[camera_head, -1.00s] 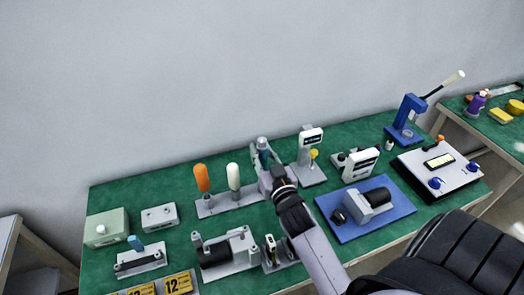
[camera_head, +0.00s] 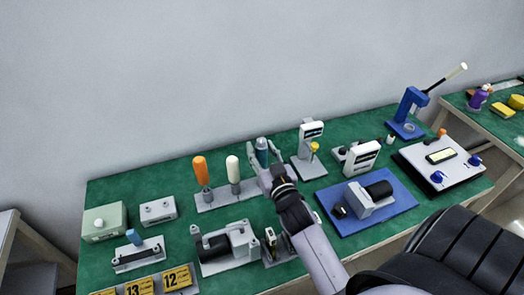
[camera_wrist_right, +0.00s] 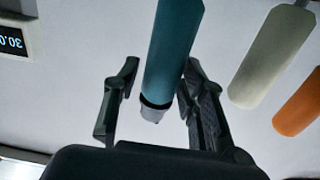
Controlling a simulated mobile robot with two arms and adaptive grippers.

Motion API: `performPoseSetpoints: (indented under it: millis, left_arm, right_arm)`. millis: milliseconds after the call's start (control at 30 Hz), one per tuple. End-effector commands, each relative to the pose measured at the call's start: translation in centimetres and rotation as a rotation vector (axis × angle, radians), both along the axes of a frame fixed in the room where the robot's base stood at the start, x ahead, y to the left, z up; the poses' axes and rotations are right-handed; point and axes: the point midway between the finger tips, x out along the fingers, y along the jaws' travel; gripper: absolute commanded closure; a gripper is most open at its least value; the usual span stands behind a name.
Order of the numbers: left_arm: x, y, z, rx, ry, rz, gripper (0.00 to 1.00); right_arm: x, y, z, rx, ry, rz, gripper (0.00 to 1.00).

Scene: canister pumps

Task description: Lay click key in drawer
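A teal-handled tool (camera_head: 262,155), which may be the click key, stands upright in line with the orange and white handles. My right gripper (camera_head: 263,152) is at this handle, with one finger to each side of it. In the right wrist view the teal handle (camera_wrist_right: 172,50) passes between the spread fingers (camera_wrist_right: 160,105). A gap shows on the left finger's side; the right finger is close to the handle, and contact is hard to tell. No drawer can be made out. My left gripper is out of view.
An orange handle (camera_head: 201,171) and a white handle (camera_head: 233,169) stand in a grey rack (camera_head: 217,199) just left of the gripper. A display stand (camera_head: 309,150) is close on the right. A blue plate (camera_head: 390,213) carries a pump. Numbered yellow tags (camera_head: 177,278) lie at the front left.

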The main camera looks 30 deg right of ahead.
Motion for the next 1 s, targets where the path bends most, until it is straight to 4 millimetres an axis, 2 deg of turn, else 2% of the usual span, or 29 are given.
performPoseSetpoints:
  millis: [333, 467, 567, 800, 1000]
  left_arm:
    - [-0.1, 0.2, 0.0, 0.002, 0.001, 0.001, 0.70]
    - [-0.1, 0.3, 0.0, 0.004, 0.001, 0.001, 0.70]
    - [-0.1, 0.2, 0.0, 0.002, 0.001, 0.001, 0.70]
    - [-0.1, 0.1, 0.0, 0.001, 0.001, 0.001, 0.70]
    - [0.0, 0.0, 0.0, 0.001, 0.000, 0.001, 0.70]
  right_arm:
    - [0.0, 0.0, -0.1, 0.000, 0.002, 0.000, 0.53]
    - [0.0, 0.0, 0.6, -0.001, -0.001, 0.000, 0.53]
    - [0.0, 0.0, 2.1, -0.002, -0.003, 0.000, 0.53]
    - [0.0, 0.0, 6.9, -0.002, -0.006, 0.001, 0.53]
    - [0.0, 0.0, 9.4, 0.000, -0.002, 0.000, 0.53]
